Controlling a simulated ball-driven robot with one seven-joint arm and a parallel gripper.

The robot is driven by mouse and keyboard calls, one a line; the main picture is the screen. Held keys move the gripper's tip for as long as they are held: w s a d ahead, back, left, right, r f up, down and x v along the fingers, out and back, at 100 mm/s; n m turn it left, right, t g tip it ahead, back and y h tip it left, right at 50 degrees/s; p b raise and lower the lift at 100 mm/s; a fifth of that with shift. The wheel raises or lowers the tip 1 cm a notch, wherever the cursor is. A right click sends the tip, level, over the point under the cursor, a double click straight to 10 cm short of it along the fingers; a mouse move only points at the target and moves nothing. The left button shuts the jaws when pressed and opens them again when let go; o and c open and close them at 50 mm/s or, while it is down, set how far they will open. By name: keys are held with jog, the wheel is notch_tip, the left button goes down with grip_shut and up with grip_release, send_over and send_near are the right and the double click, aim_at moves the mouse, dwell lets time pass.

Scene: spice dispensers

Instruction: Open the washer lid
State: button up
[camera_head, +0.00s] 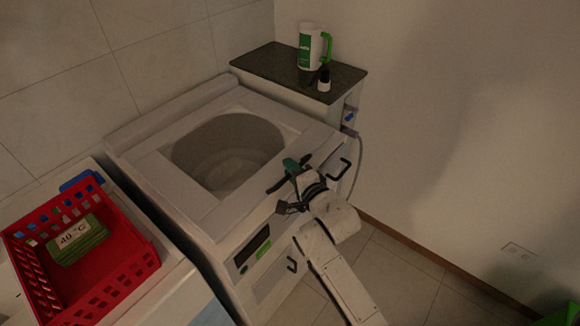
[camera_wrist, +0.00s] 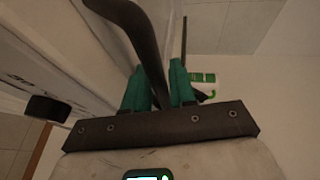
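The white washer (camera_head: 222,262) stands in the middle of the head view. Its lid (camera_head: 165,185) appears to lie flat on top, with the round drum showing through its middle. A dark handle (camera_head: 275,187) is at the lid's front right edge. My gripper (camera_head: 291,165) is at this handle. In the wrist view, the curved dark handle (camera_wrist: 138,30) runs down between the teal fingers of my gripper (camera_wrist: 160,82), which are close together around it. The exact contact is partly hidden by the handle itself.
A red basket (camera_head: 140,262) holding a green pack (camera_head: 78,240) stands on the left. A dark-topped cabinet (camera_head: 262,62) behind right carries a green-and-white container (camera_head: 309,47) and a small bottle (camera_head: 324,80). Floor is free at right, beside the wall.

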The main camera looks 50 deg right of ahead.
jog(key=shift+w+d, duration=0.15)
jog(key=shift+w, duration=0.3)
jog(key=shift+f, duration=0.1)
grip_shut()
